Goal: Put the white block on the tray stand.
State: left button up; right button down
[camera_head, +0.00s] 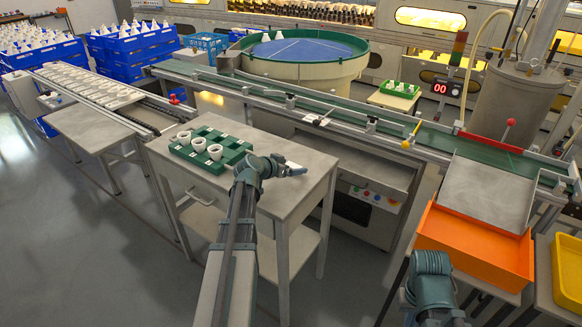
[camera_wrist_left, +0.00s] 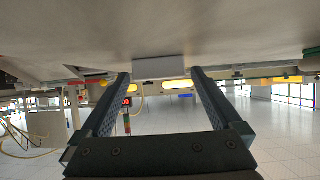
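The white block (camera_wrist_left: 160,68) lies against the grey table surface in the left wrist view, centred at the ends of my left fingers. My left gripper (camera_wrist_left: 160,75) has its fingers wide apart, one on each side of the block, with a thin gap seeming to show at each side. In the head view the left gripper (camera_head: 296,170) is low over the right part of the grey table (camera_head: 290,205), and the block is mostly hidden there. A small stand with a green tray (camera_head: 399,89) is behind the conveyor. My right arm shows at the lower right; its fingers are out of view.
A green holder (camera_head: 228,153) with several white cups sits on the table, left of the left gripper. A green conveyor (camera_head: 440,137) runs behind the table. An orange bin (camera_head: 470,246) and a yellow bin (camera_head: 568,270) stand at the right.

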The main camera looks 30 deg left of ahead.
pick_arm(q)
jog(key=shift+r, duration=0.15)
jog(key=shift+s+r+p, duration=0.15)
jog(key=shift+r+p, duration=0.05)
jog(key=shift+p, duration=0.2)
jog(key=p+v, duration=0.5)
jog(key=v, duration=0.6)
jog(key=shift+s, duration=0.25)
